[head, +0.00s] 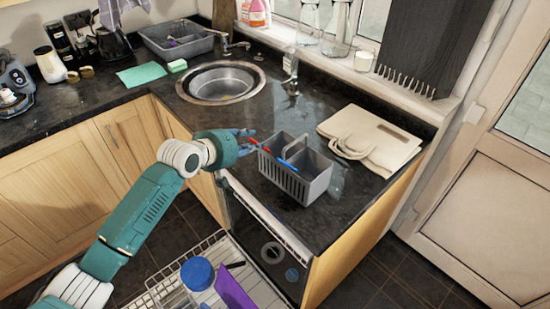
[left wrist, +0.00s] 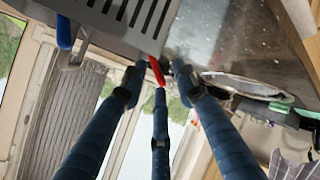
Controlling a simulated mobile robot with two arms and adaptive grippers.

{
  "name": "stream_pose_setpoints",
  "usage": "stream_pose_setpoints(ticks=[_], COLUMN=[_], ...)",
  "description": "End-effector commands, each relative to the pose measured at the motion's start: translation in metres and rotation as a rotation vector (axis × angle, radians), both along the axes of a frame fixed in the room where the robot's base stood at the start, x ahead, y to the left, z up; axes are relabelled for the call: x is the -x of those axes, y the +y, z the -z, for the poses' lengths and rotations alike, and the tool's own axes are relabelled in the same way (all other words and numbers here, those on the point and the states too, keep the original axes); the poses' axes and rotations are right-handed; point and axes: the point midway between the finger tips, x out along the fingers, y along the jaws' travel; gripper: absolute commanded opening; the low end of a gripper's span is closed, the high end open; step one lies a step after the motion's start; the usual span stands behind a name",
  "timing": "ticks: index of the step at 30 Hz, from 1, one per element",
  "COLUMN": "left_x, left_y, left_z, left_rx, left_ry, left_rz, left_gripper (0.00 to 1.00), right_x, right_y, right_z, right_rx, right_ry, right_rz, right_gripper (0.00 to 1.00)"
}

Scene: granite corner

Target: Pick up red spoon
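The red spoon (head: 258,144) leans out over the left rim of a grey slotted cutlery caddy (head: 285,181) on the dark counter. My left gripper (head: 247,141) is beside the caddy's left end, at the spoon's protruding end. In the left wrist view, the red spoon end (left wrist: 156,70) shows between the spread blue fingers of my gripper (left wrist: 158,78). Gaps show on both sides of it; whether the middle finger touches it I cannot tell. The rest of the spoon is hidden by the caddy. My right gripper is in neither view.
A blue utensil (head: 291,149) lies across the caddy. A beige bag (head: 372,137) lies to the right. A round sink (head: 221,81) is behind. Below the counter is an open dishwasher rack (head: 165,285) with a blue-lidded container (head: 197,273) and a purple item (head: 234,291).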

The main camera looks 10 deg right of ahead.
Motion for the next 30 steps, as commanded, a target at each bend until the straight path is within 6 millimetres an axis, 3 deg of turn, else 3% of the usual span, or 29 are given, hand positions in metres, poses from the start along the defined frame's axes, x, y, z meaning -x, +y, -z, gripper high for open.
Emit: stream_pose_setpoints(ticks=[1, 6, 22, 26, 30], left_x=[0.000, 0.000, 0.000, -0.001, -0.001], left_y=[0.000, 0.000, 0.000, 0.000, 0.000], left_z=[0.000, 0.000, -0.006, -0.021, -0.049], left_rx=[0.000, -0.001, 0.001, 0.002, 0.002], left_ry=[0.000, 0.000, -0.001, -0.004, -0.007], left_rz=[0.000, -0.001, 0.000, 0.000, 0.000], left_gripper=[0.29, 0.00, 0.00, 0.00, 0.00], right_x=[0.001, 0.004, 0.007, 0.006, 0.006], right_y=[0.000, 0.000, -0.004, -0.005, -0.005], right_z=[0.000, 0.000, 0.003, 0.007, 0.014], right_rx=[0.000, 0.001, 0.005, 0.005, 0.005], right_ry=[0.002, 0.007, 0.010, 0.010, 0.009], right_rz=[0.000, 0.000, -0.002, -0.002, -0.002], right_gripper=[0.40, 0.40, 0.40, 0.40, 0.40])
